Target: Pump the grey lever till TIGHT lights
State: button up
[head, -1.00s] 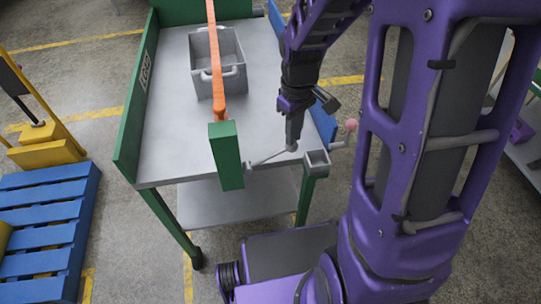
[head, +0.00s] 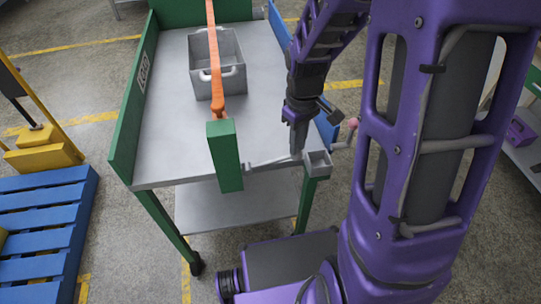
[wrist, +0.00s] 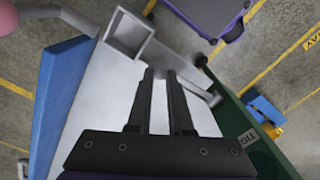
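The grey lever (head: 270,162) reaches right from the foot of the green post (head: 226,155) at the cart's front edge. My gripper (head: 299,150) points down at the lever's right end and covers it in the head view. In the wrist view the two dark fingers of my gripper (wrist: 160,74) stand a little apart, and I see nothing clearly held between them. Whether the tips touch the lever cannot be told. No lit TIGHT sign shows in either view.
An orange strap (head: 214,55) runs over the grey crate (head: 231,77) to the post. A square grey socket (head: 318,160) sits at the cart's front right corner, near a pink knob (head: 353,122). A green wall (head: 133,110) lines the left; a blue pallet (head: 45,230) lies beyond.

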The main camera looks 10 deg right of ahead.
jog(key=shift+d+f, duration=0.15)
jog(key=shift+f, duration=0.45)
jog(key=shift+f+b, duration=0.95)
jog(key=shift+f, duration=0.05)
jog(key=shift+a+r+p, duration=0.2)
jog(key=shift+r+p, duration=2.1)
jog(key=shift+r, duration=0.5)
jog(key=shift+a+r+p, duration=0.3)
jog(key=shift+r+p, duration=0.25)
jog(key=shift+r, duration=0.15)
jog(key=shift+a+r+p, duration=0.35)
jog(key=shift+r+p, duration=0.2)
jog(key=shift+r, duration=0.1)
jog(key=shift+a+r+p, duration=0.3)
jog(key=shift+r+p, duration=0.25)
jog(key=shift+r, duration=0.15)
jog(key=shift+r, duration=0.1)
